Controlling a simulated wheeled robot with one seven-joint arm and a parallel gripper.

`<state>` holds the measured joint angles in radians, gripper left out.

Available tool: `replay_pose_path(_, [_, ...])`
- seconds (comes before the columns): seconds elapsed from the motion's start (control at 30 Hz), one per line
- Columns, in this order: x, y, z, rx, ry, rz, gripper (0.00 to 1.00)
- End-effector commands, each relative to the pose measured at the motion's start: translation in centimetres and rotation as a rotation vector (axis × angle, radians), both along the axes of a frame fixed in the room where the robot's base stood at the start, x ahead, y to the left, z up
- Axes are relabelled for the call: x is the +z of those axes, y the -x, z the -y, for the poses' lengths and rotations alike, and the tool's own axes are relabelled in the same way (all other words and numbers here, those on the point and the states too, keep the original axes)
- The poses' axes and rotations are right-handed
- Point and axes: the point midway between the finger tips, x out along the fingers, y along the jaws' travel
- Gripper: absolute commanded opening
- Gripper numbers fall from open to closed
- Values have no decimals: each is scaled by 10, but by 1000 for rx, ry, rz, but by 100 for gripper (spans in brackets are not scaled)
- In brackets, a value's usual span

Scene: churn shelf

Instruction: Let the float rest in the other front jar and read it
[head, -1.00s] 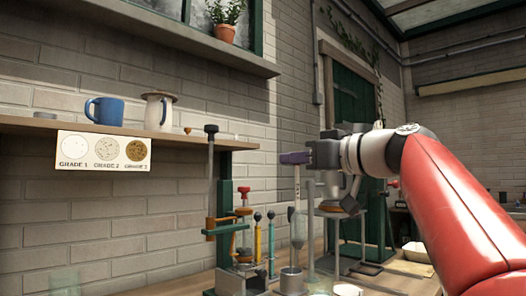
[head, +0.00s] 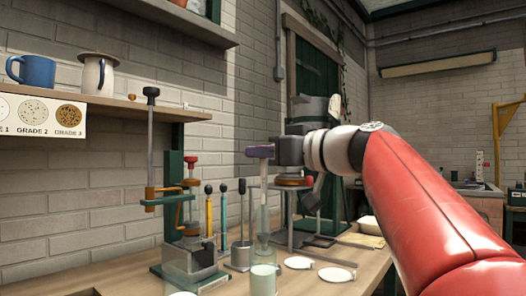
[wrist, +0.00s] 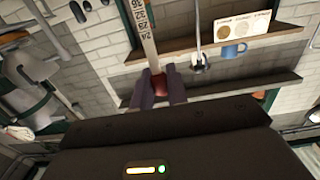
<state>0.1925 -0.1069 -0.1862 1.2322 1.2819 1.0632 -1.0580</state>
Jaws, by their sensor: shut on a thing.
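The float hangs upright from my gripper (head: 260,151), which is shut on its top end. Its pale stem (head: 263,188) shows below the purple fingers. In the wrist view, a red piece (wrist: 160,84) sits between the fingers, and the float's numbered scale strip (wrist: 145,32) extends beyond them. A pale greenish jar (head: 263,281) stands at the front of the bench, below the float in the head picture. The float's lower end looks glassy and faint, and I cannot tell whether it is inside a jar or in front of one.
White dishes (head: 337,274) lie right of the jar on the wooden bench (head: 115,276). A metal stand (head: 190,262) and upright yellow and teal tools (head: 224,215) stand to the left. A shelf (head: 110,103) holds a blue mug (head: 36,71) and a grade card (head: 45,114).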

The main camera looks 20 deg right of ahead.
Motion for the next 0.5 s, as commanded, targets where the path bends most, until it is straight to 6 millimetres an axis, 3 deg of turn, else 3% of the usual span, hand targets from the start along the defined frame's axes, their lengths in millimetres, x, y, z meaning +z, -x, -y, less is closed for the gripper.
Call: replay_pose_path(0.5, [-45, 0, 0, 1, 0, 0, 3])
